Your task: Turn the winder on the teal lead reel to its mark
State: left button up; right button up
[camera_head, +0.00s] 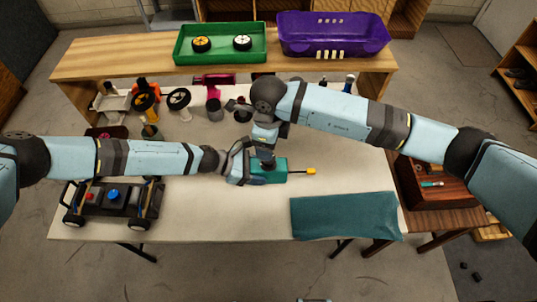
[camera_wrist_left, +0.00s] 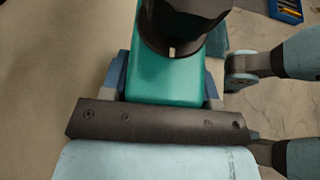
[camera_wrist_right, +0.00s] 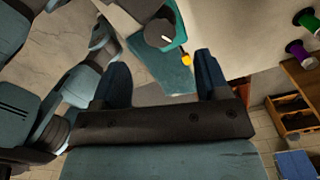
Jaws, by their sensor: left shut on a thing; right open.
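The teal lead reel (camera_head: 272,178) is a teal box over the middle of the white table, with a yellow-tipped lead sticking out to the right. My left gripper (camera_head: 250,167) is shut on its left end; in the left wrist view the teal body (camera_wrist_left: 165,82) sits between the fingers. The dark round winder (camera_wrist_left: 185,25) is on top, with a pale mark on its side. In the right wrist view the winder (camera_wrist_right: 160,33) shows a pale line on its top. My right gripper (camera_wrist_right: 163,82) is open and empty, short of the reel; its fingertips are hard to see in the head view.
A car chassis (camera_head: 115,203) stands at the table's left front, under my left arm. A teal cloth (camera_head: 345,217) lies at the right front. A green tray (camera_head: 220,57) with wheels and a purple crate (camera_head: 335,48) sit on the back shelf. Several small items line the table's back.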

notch_tip(320, 180, down, 7)
jog(key=shift+r, duration=0.1)
dwell(0.3)
jog(key=c, duration=0.9)
